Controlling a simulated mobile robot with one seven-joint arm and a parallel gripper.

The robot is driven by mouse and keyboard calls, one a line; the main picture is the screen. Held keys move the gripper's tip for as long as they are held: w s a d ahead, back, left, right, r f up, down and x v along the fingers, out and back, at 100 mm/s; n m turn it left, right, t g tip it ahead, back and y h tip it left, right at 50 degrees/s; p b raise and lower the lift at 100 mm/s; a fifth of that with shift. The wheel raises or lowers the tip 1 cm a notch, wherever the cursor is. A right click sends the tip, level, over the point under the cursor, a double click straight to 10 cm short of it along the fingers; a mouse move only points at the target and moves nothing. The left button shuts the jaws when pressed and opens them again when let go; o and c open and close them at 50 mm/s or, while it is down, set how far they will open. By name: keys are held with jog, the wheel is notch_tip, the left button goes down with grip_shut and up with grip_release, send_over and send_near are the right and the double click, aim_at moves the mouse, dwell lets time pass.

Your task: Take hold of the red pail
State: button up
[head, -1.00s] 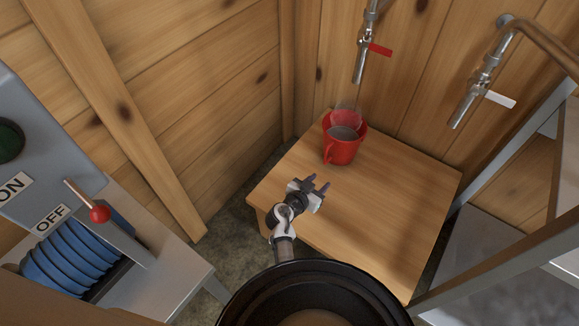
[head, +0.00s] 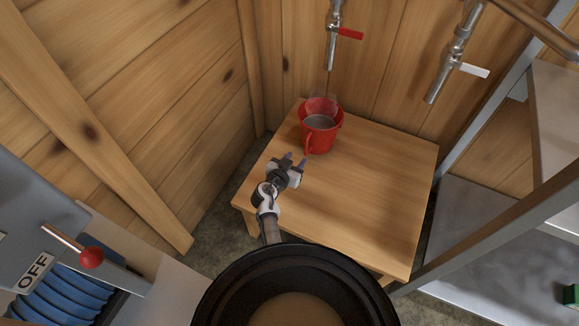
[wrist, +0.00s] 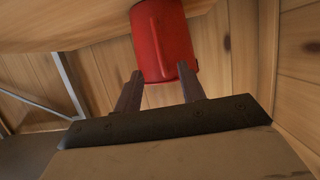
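The red pail (head: 320,134) stands upright on the wooden table (head: 372,190) near its back left, below the tap with the red handle. It holds something greyish inside, and its handle faces my gripper. My gripper (head: 296,158) is in front of the pail, just short of it, with its two fingers apart and nothing between them. In the wrist view the pail (wrist: 163,42) appears beyond the fingertips (wrist: 160,74), roughly between them. I cannot tell the exact gap between the fingertips and the pail.
A tap with a red handle (head: 348,33) hangs above the pail, and one with a white handle (head: 473,70) is to the right. A metal shelf (head: 480,235) stands on the right. A grey panel with a red-knobbed lever (head: 90,257) is at the left.

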jog(key=shift+b+x, duration=3.1)
jog(key=shift+x, duration=1.75)
grip_shut()
